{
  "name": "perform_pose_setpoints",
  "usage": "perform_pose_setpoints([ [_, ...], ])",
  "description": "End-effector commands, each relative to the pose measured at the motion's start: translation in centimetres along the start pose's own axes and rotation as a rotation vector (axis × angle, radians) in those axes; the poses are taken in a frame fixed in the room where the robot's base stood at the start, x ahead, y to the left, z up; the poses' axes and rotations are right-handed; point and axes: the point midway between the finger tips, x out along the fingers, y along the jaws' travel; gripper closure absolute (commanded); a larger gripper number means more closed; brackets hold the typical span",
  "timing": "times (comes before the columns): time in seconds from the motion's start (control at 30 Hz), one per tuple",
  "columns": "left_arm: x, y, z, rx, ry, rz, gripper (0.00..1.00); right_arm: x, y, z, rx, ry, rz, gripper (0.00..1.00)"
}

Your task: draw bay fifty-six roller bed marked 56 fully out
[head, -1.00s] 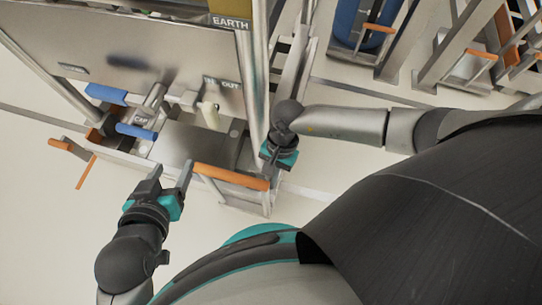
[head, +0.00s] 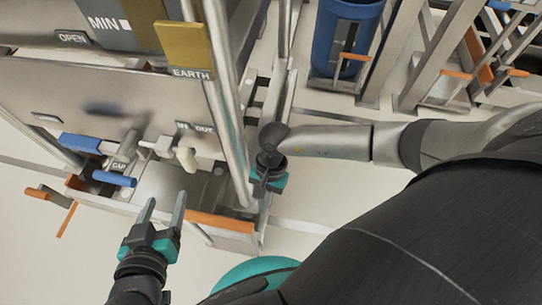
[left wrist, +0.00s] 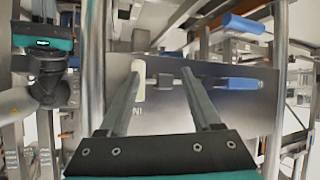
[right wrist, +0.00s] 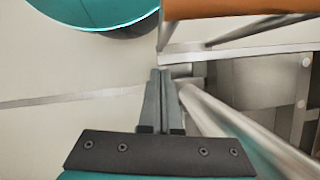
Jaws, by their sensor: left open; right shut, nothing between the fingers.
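No mark 56 is readable in any view. A low metal bed frame with an orange bar handle (head: 222,221) stands at the foot of the near station; whether it is the bay fifty-six roller bed I cannot tell. The orange handle also shows at the top of the right wrist view (right wrist: 235,8). My left gripper (head: 166,203) is open and empty, left of the handle and in front of the station; its wrist view (left wrist: 161,90) faces a metal panel. My right gripper (head: 262,190) is shut and empty beside the right post; its fingertips (right wrist: 161,72) appear below the handle.
The station has a steel panel (head: 60,90), a thick right post (head: 225,95), blue handles (head: 114,179) and a yellow EARTH plate (head: 184,47). Another orange handle (head: 38,194) lies left. A blue bin (head: 340,35) stands behind right.

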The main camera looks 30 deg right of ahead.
Motion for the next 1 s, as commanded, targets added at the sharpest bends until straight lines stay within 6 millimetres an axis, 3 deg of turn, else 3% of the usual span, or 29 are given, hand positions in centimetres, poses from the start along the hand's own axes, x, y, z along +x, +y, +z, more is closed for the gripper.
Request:
perform_pose_setpoints([
  [0.47,-2.2,-2.9,1.1,0.021,-0.282,-0.083,0.35,-4.0,-0.1,-0.2,0.001,0.005,-0.003,1.0],
  [1.0,-6.3,-5.5,2.8,0.006,-0.58,-0.168,0.35,-8.6,-0.1,-0.3,0.002,0.006,-0.004,1.0],
])
